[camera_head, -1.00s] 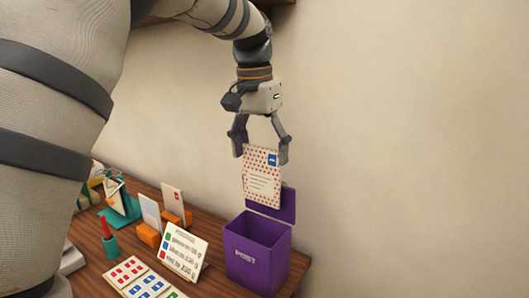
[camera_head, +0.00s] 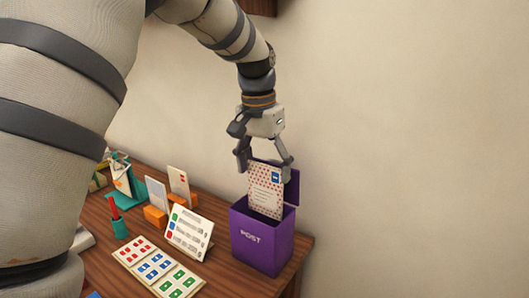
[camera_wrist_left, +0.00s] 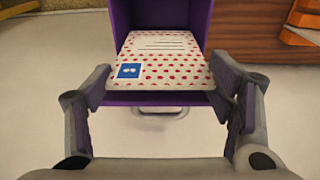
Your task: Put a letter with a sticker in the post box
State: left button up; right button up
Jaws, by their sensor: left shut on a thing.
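The letter (camera_head: 266,194) is white with red dots, some lines of writing and a blue sticker in its top right corner. My left gripper (camera_head: 265,169) is shut on its upper part and holds it roughly upright. The letter's lower part is at the mouth of the purple post box (camera_head: 260,246), whose lid is raised behind it. In the left wrist view the letter (camera_wrist_left: 165,62) lies between the two fingers (camera_wrist_left: 163,92), its far end in the box opening (camera_wrist_left: 160,15). My right gripper is not in view.
A sheet of red, blue and green stickers (camera_head: 158,266) lies left of the box. A standing card (camera_head: 188,232) is beside the box. Envelopes (camera_head: 179,183) stand in orange holders behind. A red-handled thing in a teal cup (camera_head: 116,220) is further left.

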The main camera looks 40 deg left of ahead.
pick_arm(q)
jog(key=shift+f, duration=0.5)
jog(key=o, duration=0.9)
jog(key=shift+r, duration=3)
